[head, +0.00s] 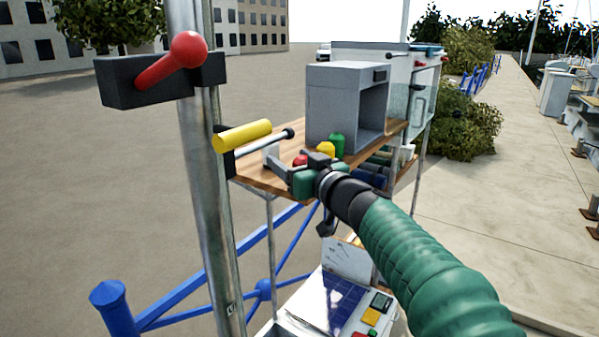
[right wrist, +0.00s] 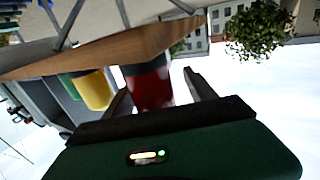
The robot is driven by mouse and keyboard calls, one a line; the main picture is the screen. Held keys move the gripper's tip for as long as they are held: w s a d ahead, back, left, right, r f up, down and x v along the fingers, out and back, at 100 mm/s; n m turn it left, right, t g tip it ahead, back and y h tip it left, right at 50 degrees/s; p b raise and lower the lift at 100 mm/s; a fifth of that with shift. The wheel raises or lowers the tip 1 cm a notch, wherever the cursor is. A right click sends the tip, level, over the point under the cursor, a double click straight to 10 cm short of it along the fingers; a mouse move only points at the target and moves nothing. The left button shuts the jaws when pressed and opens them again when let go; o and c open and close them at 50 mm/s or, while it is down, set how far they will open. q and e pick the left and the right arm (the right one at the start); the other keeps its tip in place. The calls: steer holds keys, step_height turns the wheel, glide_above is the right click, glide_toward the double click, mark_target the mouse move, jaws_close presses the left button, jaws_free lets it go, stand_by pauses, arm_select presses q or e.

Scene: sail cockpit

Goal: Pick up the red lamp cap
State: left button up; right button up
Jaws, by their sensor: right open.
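The red lamp cap (head: 300,160) stands on the wooden shelf, partly hidden behind my right gripper (head: 292,161) in the head view. In the right wrist view, which is upside down, the red cap (right wrist: 150,88) shows between the two fingers of my right gripper (right wrist: 160,88). The jaws are open, one finger on each side of the cap, with a gap visible at the right-hand finger. Whether the other finger touches the cap, I cannot tell. My left gripper is not in view.
A yellow cap (head: 326,149) and a green cap (head: 337,144) stand close beside the red one. A grey open box (head: 340,100) stands behind them on the wooden shelf (head: 258,178). A metal pole (head: 212,200) with red and yellow handles rises at the left.

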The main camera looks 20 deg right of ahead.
steer(key=shift+s+d, duration=0.1)
steer(key=shift+d, duration=0.45)
steer(key=c, duration=1)
steer(key=shift+a, duration=0.1)
jaws_close()
steer(key=shift+a, duration=0.15)
steer(key=shift+a, duration=0.1)
